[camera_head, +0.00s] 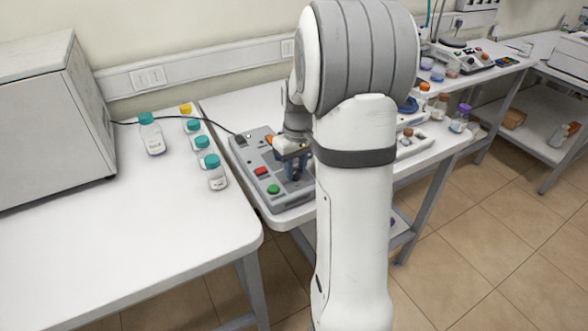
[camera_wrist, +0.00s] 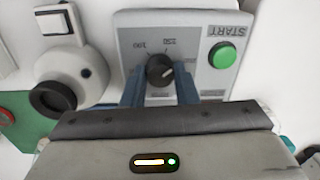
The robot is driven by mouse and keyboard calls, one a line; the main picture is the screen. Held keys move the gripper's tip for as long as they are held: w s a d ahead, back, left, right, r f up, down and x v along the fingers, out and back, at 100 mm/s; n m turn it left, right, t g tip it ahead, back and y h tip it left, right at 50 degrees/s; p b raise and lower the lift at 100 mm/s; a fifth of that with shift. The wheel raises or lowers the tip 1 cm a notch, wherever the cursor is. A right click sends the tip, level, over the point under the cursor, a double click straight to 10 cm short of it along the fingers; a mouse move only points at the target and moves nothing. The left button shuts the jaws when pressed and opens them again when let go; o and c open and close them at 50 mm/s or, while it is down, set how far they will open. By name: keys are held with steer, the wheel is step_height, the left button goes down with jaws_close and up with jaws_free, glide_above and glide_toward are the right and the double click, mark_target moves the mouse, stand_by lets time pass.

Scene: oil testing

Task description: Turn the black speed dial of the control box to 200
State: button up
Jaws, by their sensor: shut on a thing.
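The grey control box (camera_head: 252,152) sits on the white table in the head view, partly behind my arm. It fills the upper part of the wrist view (camera_wrist: 200,24), its lettering upside down. The black speed dial (camera_wrist: 160,70) has a light pointer mark and a printed scale with 100 and 250 legible; I cannot tell the exact setting. My gripper (camera_wrist: 161,88) has its blue fingers on either side of the dial and is shut on it. In the head view my gripper (camera_head: 295,170) is low over the box and hides the dial.
A green START button (camera_wrist: 222,55) is close beside the dial. A red button (camera_head: 261,171) is also on the box. Several teal-capped bottles (camera_head: 203,152) stand left of the box. A black cable (camera_head: 215,124) runs behind them. The left table's front is clear.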

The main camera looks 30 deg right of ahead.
mark_target(297, 171)
steer(key=m, duration=0.5)
steer(key=shift+s+f+m, duration=0.1)
steer(key=shift+s+m, duration=0.05)
steer(key=shift+m, duration=0.15)
stand_by(0.4)
steer(key=o, duration=1)
step_height(297, 171, up, 8)
steer(key=shift+d+b, duration=0.15)
steer(key=shift+b, duration=0.15)
